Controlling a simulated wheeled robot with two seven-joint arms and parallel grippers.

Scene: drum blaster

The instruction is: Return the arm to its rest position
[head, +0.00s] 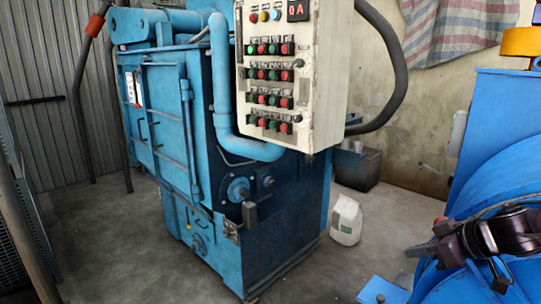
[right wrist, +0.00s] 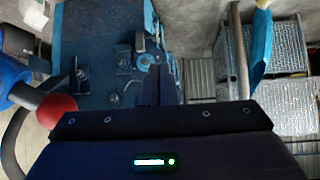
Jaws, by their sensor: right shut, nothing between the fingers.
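My right gripper (head: 416,251) is at the lower right of the head view, in front of the bright blue machine there, with its dark arm at the right edge. In the right wrist view its fingers (right wrist: 160,85) are shut together with nothing between them. It touches nothing that I can make out. My left gripper does not show in either view. The blue drum blaster (head: 165,120) stands at left and centre, with a pale control panel (head: 268,100) of several buttons on its front.
A bright blue machine (head: 490,140) fills the right side. A white container (head: 346,220) stands on the floor beside the blaster. A red knob (right wrist: 57,111) is at left in the right wrist view, and mesh crates (right wrist: 275,45) are at right. Floor (head: 315,270) in front is open.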

